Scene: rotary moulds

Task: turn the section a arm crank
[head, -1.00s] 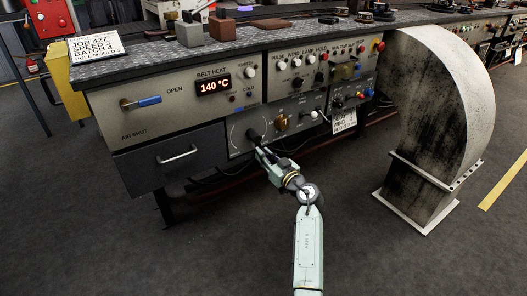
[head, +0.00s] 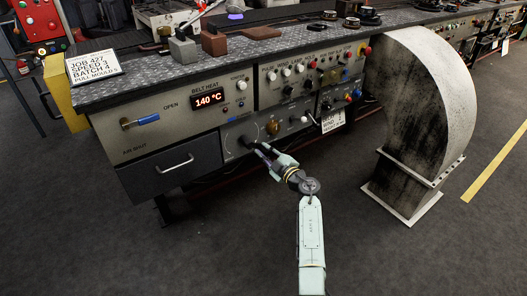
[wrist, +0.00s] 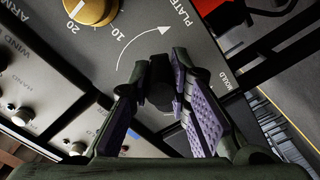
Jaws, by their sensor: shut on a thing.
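My gripper (head: 257,148) is at the lower middle panel of the grey control cabinet. Its two fingers are closed around a black round handle (wrist: 160,92), one finger on each side. I cannot read a full name for the handle. Part of a label beginning "ARM" (wrist: 8,72) shows on the panel at the left edge of the wrist view. A brass dial (wrist: 92,10) with numbers 10 and 20 sits up and left of the fingers.
A drawer (head: 172,168) with a bar handle is left of my gripper. Knobs and buttons (head: 298,72) line the panel above. A curved worn duct (head: 425,110) stands on the floor to the right. The floor in front is clear.

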